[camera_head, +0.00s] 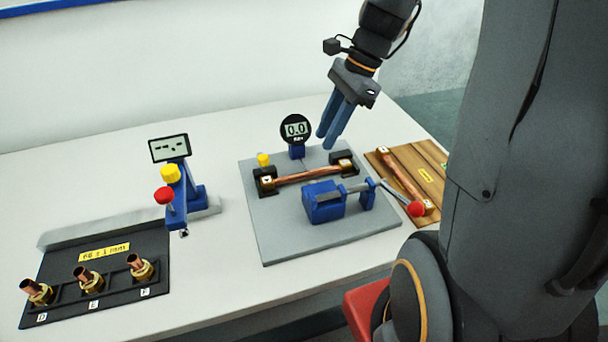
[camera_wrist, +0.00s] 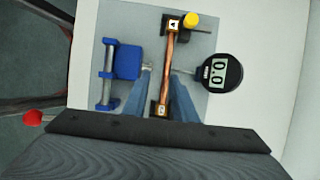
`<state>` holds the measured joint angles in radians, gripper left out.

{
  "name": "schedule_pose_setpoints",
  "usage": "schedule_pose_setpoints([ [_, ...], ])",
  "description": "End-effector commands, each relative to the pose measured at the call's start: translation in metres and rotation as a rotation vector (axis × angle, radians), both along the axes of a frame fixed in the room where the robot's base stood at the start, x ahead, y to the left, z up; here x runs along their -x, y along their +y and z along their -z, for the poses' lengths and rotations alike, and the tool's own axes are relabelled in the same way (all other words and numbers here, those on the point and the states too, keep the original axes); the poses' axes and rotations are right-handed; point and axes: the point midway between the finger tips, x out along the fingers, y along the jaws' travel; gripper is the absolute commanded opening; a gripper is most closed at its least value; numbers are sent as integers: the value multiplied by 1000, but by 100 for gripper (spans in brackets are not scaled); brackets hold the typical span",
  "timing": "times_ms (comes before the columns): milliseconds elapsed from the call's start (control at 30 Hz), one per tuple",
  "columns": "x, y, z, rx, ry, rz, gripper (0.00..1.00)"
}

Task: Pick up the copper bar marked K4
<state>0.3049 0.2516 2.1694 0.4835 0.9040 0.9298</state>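A second copper bar (camera_head: 400,177) lies on the wooden tray at the right. The marks on both bars are too small to read surely, so I cannot tell which is K4. My gripper (camera_head: 327,139) is above the plate, fingers pointing down. In the wrist view its blue fingers (camera_wrist: 161,75) are apart, with the first bar showing between them. It is open and empty.
A round dial gauge (camera_head: 295,130) stands behind the first bar and a blue clamp (camera_head: 325,203) with a red-knobbed lever in front. The wooden tray (camera_head: 429,159) is at the right. A black rack (camera_head: 60,268) with copper fittings and a blue display stand (camera_head: 190,190) are left.

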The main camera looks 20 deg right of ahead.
Motion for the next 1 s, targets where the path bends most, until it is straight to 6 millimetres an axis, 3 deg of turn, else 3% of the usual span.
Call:
schedule_pose_setpoints([
  [267,-10,0,37,0,0,-1,25],
  [467,-14,1,51,0,0,-1,25],
  [1000,-12,26,99,-1,5,-2,25],
])
